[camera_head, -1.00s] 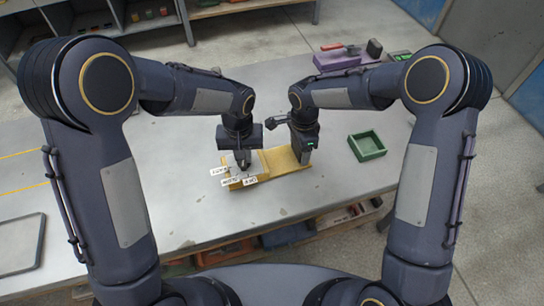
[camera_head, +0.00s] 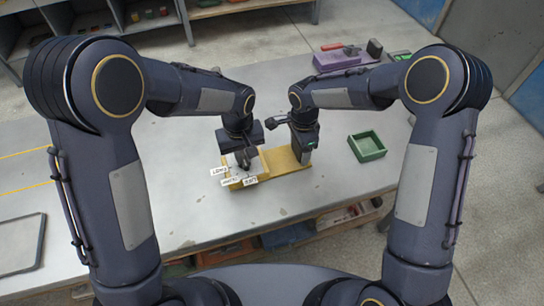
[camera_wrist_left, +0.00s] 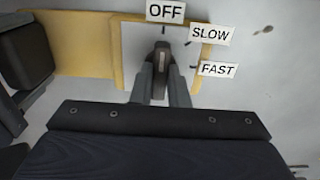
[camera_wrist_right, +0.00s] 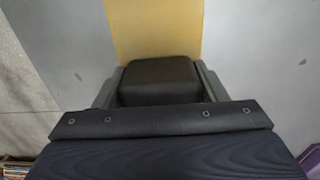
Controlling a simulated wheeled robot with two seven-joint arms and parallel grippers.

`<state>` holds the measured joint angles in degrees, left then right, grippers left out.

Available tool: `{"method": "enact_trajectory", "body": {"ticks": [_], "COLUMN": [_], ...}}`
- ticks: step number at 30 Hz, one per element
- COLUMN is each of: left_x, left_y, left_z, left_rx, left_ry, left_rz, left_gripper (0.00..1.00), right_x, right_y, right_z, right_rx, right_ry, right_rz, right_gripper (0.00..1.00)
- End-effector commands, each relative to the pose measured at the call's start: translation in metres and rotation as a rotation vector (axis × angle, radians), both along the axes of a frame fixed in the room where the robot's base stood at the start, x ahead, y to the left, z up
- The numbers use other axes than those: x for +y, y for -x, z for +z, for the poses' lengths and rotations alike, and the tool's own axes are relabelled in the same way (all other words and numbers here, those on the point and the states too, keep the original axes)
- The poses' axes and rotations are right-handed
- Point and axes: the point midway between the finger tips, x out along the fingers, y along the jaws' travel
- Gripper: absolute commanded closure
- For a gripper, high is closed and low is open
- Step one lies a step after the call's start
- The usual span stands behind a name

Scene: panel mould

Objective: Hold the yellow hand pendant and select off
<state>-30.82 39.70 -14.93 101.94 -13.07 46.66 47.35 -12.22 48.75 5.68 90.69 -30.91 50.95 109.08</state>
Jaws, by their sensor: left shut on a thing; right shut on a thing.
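The yellow hand pendant (camera_head: 284,166) lies along the grey table. At its left end a pale dial face carries a dark knob (camera_wrist_left: 162,62) and the labels OFF (camera_wrist_left: 166,12), SLOW (camera_wrist_left: 210,34) and FAST (camera_wrist_left: 217,69). My left gripper (camera_head: 243,165) comes down from above and is shut on the knob, one finger on each side. In the left wrist view the knob's long axis points up toward OFF. My right gripper (camera_head: 303,155) is shut on the black block (camera_wrist_right: 158,80) at the pendant's right end, which shows between its fingers.
A green open tray (camera_head: 367,146) stands to the right of the pendant. A purple block (camera_head: 337,61) with small items lies at the table's back right. A dark-rimmed flat panel (camera_head: 20,245) is at the left. The table in front of the pendant is clear.

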Motion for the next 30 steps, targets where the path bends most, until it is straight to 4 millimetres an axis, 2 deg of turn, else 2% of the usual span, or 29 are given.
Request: {"method": "enact_trajectory", "body": {"ticks": [1,2,7,15,19,23,30], "left_x": [-0.001,-0.001,0.0,0.0,0.0,0.0,-0.001], "left_y": [0.0,0.0,0.0,0.0,-0.001,-0.001,-0.001], "left_z": [0.001,0.001,0.001,0.001,0.011,0.035,0.086], "left_rx": [-0.002,-0.002,0.0,-0.001,-0.004,-0.005,-0.005], "left_ry": [0.002,0.002,0.001,0.001,0.002,0.003,0.003], "left_rz": [-0.001,-0.001,-0.001,-0.001,-0.001,-0.001,-0.002], "left_gripper": [1.0,0.85,0.64,0.64,0.64,0.64,0.64], "right_x": [0.0,0.0,0.0,0.0,0.0,0.0,0.0], "right_y": [0.0,0.0,0.0,0.0,0.0,0.0,0.0], "right_z": [0.0,0.0,0.0,0.0,0.0,0.0,0.0], "right_rx": [0.0,0.0,-0.001,-0.001,-0.001,-0.001,-0.001], "right_ry": [0.0,0.0,0.0,-0.001,0.0,0.0,-0.001], "right_rz": [-0.001,-0.001,-0.001,0.0,0.0,0.0,0.0], "right_gripper": [0.71,0.71,0.71,0.71,0.71,0.71,0.71]}}
